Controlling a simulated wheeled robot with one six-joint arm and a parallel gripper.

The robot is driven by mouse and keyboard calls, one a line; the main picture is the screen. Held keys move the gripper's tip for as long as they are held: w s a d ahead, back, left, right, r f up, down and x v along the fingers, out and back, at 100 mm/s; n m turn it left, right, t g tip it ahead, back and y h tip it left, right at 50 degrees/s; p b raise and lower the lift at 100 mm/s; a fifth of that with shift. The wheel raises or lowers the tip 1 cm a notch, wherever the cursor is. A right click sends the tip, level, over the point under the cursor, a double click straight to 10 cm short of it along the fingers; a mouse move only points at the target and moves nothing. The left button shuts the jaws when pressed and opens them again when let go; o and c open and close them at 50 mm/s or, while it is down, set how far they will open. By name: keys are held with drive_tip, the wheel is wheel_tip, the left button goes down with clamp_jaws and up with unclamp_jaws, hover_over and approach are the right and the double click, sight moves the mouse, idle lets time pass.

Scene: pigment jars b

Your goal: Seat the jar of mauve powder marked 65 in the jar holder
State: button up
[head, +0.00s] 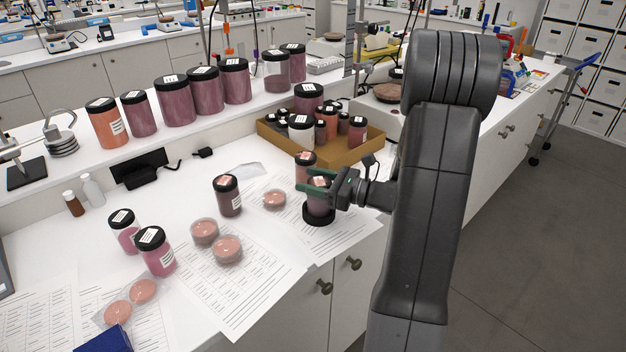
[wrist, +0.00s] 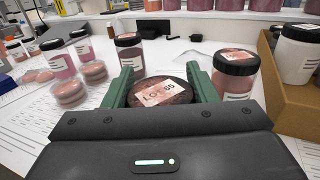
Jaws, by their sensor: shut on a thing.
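My gripper (head: 316,184) has its green fingers shut on a jar (head: 319,203) with a dark lid and mauve-pink powder. In the wrist view, the jar's lid (wrist: 160,92) sits between the two fingers, and its label seems to read 65, though it is small and tilted. The black round jar holder (head: 319,217) is directly under the jar, around its bottom. The jar looks upright. I cannot tell whether it rests fully on the holder's floor. The holder is hidden in the wrist view.
A pink jar (head: 305,165) stands close behind the gripper. A dark mauve jar (head: 228,196) and a petri dish (head: 274,199) are to the left. A cardboard tray (head: 350,158) of jars lies behind. Printed sheets (head: 262,290) cover the bench's front.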

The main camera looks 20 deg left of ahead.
drive_tip(key=o, duration=1.5)
drive_tip(key=shift+c, duration=0.2)
drive_tip(key=d+b, duration=0.1)
drive_tip(key=d, duration=1.2)
drive_tip(key=shift+w+d, duration=0.4)
drive_tip(key=shift+w, duration=0.05)
drive_tip(key=shift+a, duration=0.15)
drive_tip(key=a, duration=0.9)
drive_tip(key=s+a+p, duration=0.1)
drive_tip(key=a, duration=0.3)
drive_tip(key=shift+a, duration=0.35)
drive_tip(key=shift+d+r, duration=0.1)
drive_tip(key=shift+r, duration=0.05)
drive_tip(key=shift+d, duration=0.1)
